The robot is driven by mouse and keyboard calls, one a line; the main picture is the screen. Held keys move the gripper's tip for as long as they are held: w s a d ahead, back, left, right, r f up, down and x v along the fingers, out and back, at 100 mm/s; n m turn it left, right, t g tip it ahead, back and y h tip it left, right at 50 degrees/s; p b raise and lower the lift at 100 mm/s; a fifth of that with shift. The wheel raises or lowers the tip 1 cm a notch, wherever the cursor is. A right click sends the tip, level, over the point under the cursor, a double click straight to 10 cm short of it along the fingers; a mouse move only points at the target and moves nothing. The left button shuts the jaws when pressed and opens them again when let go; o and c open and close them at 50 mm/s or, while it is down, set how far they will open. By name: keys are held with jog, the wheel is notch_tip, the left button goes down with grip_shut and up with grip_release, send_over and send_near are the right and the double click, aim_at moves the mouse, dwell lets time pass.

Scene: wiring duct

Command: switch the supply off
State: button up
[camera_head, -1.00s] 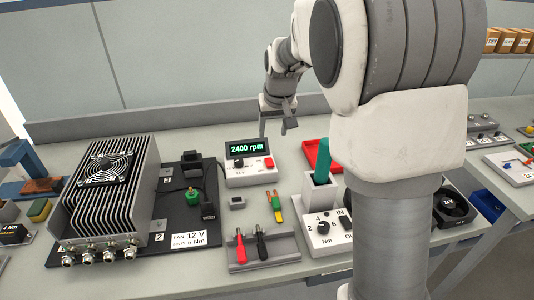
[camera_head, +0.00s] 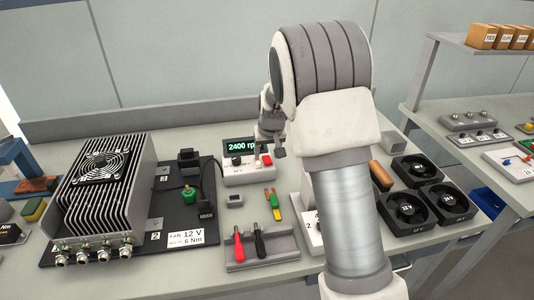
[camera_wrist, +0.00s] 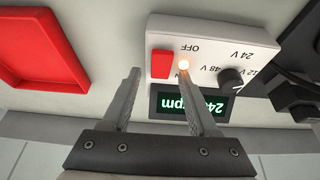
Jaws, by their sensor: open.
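The supply (camera_head: 248,176) is a white box with a green-lit display reading 2400 rpm, partly covered by my gripper in the head view. In the wrist view the supply (camera_wrist: 211,50) appears upside down, with a red switch (camera_wrist: 160,65), a glowing orange lamp (camera_wrist: 184,65) and a black knob (camera_wrist: 231,80) marked 12 V, 24 V and 48 V. OFF is printed near the lamp and switch. My gripper (camera_head: 269,156) is open and empty over the supply. In the wrist view its fingertips (camera_wrist: 160,73) lie on either side of the red switch; contact cannot be told.
A red tray (camera_wrist: 40,48) lies beside the supply. A finned unit with a fan (camera_head: 108,190) stands on a black board at left. A grey tray (camera_head: 262,252) with red and black probes lies in front. Several black fans (camera_head: 412,208) stand at right.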

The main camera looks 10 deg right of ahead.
grip_shut()
jog(key=b, duration=0.1)
jog(key=t+b, duration=0.1)
jog(key=b, duration=0.1)
jog(key=shift+s+f, duration=0.15)
jog(key=shift+f, duration=0.15)
jog(key=t+b, duration=0.1)
jog(key=b, duration=0.1)
jog(key=t+b, duration=0.1)
jog(key=b, duration=0.2)
jog(key=shift+s+b, duration=0.3)
jog(key=shift+b, duration=0.3)
jog(key=shift+r+t+b, duration=0.2)
jog(key=shift+t+b, duration=0.1)
jog(key=shift+r, duration=0.1)
